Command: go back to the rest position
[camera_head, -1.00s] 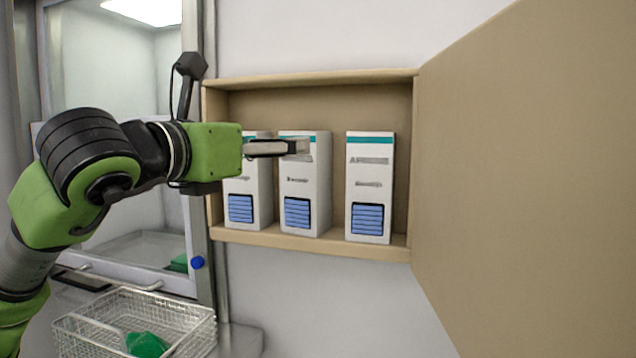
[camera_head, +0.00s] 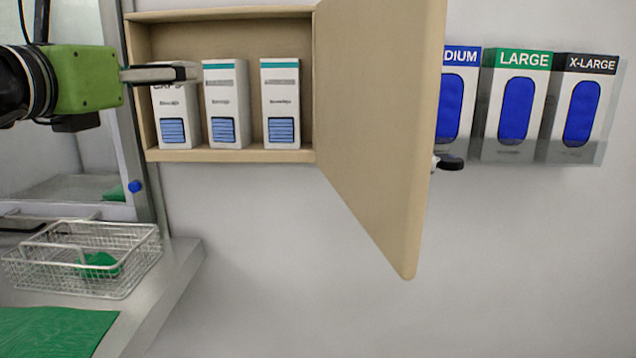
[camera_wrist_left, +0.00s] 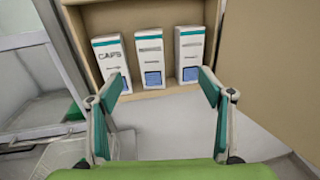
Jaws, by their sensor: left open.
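My left gripper (camera_head: 160,74) comes in from the left in the head view, in front of the left part of the open wall cabinet (camera_head: 230,155). In the left wrist view its two fingers (camera_wrist_left: 160,88) are spread apart with nothing between them. Three white boxes with teal tops stand upright in the cabinet: a left one marked CAPS (camera_head: 172,115), a middle one (camera_head: 226,105) and a right one (camera_head: 280,105). The gripper overlaps the top of the CAPS box in the head view. My right gripper is not in view.
The cabinet door (camera_head: 375,120) stands open, jutting toward me. Glove dispensers (camera_head: 515,145) hang on the wall right of it. A wire basket (camera_head: 125,275) with a green item (camera_head: 98,263) sits on the steel counter (camera_head: 165,290), near a green mat (camera_head: 55,330). The wall below the cabinet is clear.

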